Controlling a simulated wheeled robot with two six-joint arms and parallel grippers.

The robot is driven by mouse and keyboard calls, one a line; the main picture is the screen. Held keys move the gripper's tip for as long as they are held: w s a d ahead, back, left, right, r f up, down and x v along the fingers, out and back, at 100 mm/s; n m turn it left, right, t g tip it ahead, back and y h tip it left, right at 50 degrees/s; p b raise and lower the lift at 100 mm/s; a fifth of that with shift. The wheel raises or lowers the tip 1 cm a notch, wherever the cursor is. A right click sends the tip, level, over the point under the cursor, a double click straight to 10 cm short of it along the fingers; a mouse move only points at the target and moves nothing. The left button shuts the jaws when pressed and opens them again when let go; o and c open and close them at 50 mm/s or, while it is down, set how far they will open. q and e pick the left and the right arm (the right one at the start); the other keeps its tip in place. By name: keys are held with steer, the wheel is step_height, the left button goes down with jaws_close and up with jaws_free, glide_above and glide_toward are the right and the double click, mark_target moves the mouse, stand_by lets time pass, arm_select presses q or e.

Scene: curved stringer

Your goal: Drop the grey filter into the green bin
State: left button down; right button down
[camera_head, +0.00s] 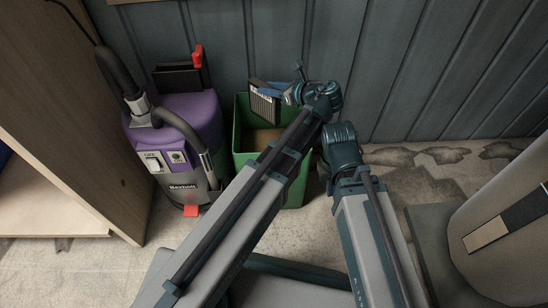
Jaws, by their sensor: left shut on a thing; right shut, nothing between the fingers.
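The grey filter (263,104), a flat panel with a ribbed, light-edged face, is held tilted over the back left part of the green bin (243,143). My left gripper (283,92) is shut on it from the right, by a blue part at its upper edge. The green bin stands on the floor against the wall, open at the top, with a brownish surface showing inside. My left arm crosses in front of the bin and hides its right side. My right arm's wrist shows right of the bin; its gripper fingers are hidden behind the arm.
A purple and grey machine (187,125) with red parts and a dark hose stands close left of the bin. A wooden cabinet (70,120) is at the far left. A large grey rounded object (505,250) is at the right. Stained floor (440,160) is open at right.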

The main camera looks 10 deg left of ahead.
mark_target(270, 104)
arm_select(q)
steer(key=shift+w+f, duration=0.1)
steer(key=shift+f, duration=0.3)
step_height(270, 104, down, 6)
steer(key=b, duration=0.6)
steer(key=c, duration=0.5)
jaws_free()
steer(key=shift+r, duration=0.15)
